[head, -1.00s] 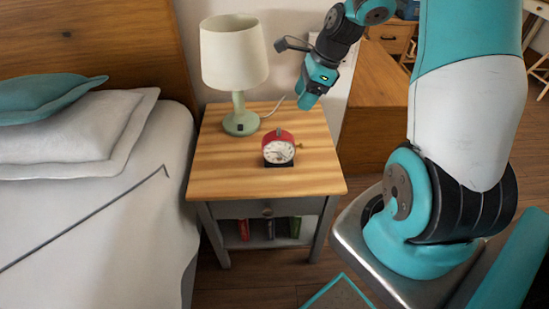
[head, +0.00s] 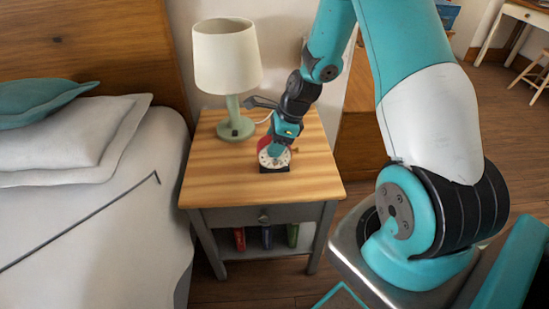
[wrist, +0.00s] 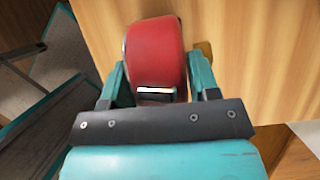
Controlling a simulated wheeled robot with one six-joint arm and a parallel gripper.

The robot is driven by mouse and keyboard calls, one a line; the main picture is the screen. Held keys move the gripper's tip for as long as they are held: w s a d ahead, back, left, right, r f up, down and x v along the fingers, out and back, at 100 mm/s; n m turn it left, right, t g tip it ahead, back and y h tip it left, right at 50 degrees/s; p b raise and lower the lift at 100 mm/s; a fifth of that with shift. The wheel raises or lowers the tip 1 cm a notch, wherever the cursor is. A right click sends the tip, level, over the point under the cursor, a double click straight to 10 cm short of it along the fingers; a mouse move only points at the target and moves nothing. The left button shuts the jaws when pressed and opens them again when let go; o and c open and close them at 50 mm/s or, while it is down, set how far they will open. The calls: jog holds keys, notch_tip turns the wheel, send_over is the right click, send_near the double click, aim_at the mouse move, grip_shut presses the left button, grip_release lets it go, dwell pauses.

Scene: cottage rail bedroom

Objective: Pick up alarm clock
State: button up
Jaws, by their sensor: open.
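The red alarm clock (head: 265,144) with a white face stands on the wooden nightstand (head: 225,180), and my gripper partly covers it in the head view. My gripper (head: 275,150) is right at the clock, above and in front of its body. In the wrist view the red clock (wrist: 155,55) lies between the two teal fingers of my gripper (wrist: 157,75). The fingers are open, one on each side of it.
A green lamp (head: 236,122) with a white shade stands behind and left of the clock, close to my wrist. The bed (head: 100,215) is to the left. The nightstand's front top is clear. Several books (head: 266,237) stand on its lower shelf.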

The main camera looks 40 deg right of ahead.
jog(key=shift+c, duration=0.4)
grip_shut()
